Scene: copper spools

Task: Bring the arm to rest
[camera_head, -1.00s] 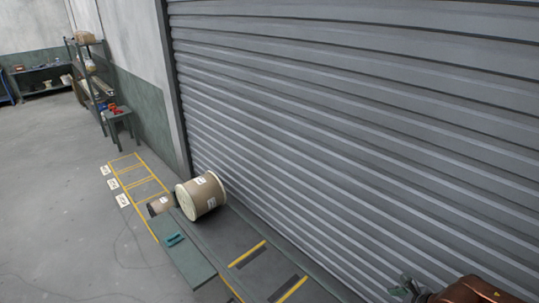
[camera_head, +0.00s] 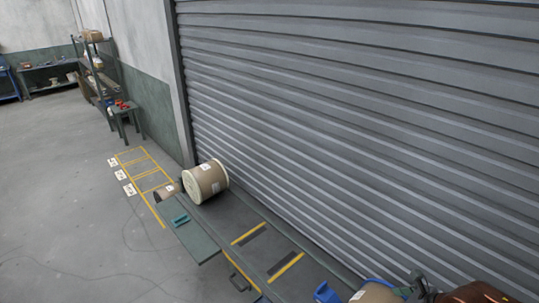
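Neither of my grippers and neither of my arms can be made out in the head view. A large spool (camera_head: 206,182) with pale flanges and a brown winding lies on its side at the far end of a dark green bench (camera_head: 207,246). At the bottom right, another brown spool (camera_head: 375,294) with a blue rim is cut off by the frame edge. A copper-brown object (camera_head: 480,292) is in the corner.
A teal item (camera_head: 181,220) lies on the bench. Yellow-marked slots (camera_head: 265,250) run along it. A blue object (camera_head: 326,293) shows at the bottom edge. A grey roller shutter (camera_head: 360,120) closes off the right. Open floor (camera_head: 60,200) lies left.

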